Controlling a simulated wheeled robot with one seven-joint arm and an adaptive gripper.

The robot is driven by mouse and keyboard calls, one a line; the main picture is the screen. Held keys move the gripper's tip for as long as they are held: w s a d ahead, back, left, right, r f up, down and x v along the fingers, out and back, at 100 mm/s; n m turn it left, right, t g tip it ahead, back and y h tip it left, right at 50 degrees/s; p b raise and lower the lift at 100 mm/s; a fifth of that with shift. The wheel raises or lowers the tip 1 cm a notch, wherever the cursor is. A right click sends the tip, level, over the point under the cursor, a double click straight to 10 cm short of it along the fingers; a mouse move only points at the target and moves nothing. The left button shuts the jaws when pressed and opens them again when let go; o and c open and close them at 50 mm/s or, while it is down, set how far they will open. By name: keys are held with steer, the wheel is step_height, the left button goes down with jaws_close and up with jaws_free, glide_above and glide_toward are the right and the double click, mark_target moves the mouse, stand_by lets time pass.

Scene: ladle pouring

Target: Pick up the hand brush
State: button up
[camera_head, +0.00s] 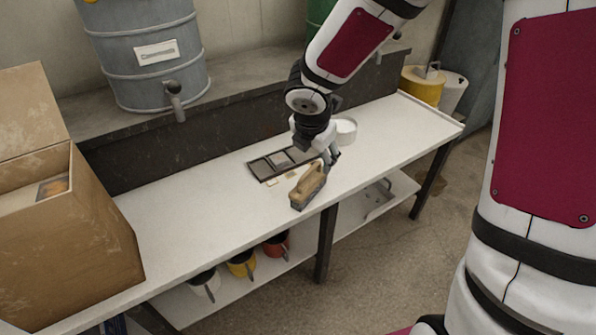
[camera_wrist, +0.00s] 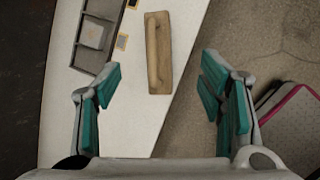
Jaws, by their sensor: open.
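The hand brush (camera_head: 308,187) has a tan wooden handle and a darker lower part. It lies near the front edge of the white table (camera_head: 190,210). In the wrist view the brush (camera_wrist: 158,52) lies lengthwise, ahead of the fingers and a little left of the middle of the gap between them. My gripper (camera_head: 328,155) is above the table, close behind the brush in the head view. In the wrist view my gripper (camera_wrist: 158,92) has its teal finger pads wide apart, with nothing between them.
A dark compartment tray (camera_head: 262,170) lies beside the brush, with small yellowish pieces near it. A white round container (camera_head: 345,130) stands behind my gripper. A cardboard box (camera_head: 70,220) stands at the left end. A grey drum with a tap (camera_head: 155,60) stands behind. The table's middle left is clear.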

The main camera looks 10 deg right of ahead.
mark_target(313, 178)
steer(key=shift+n, duration=0.4)
steer(key=b+x, duration=0.2)
steer(key=x, duration=0.3)
steer(key=b+x, duration=0.3)
steer(key=x, duration=0.2)
steer(key=a+b+x, duration=0.1)
steer(key=b+x, duration=0.1)
steer(key=x, duration=0.3)
steer(key=shift+s+f, duration=0.1)
steer(key=shift+c, duration=0.3)
steer(key=c, duration=1.4)
steer(key=shift+c, duration=0.2)
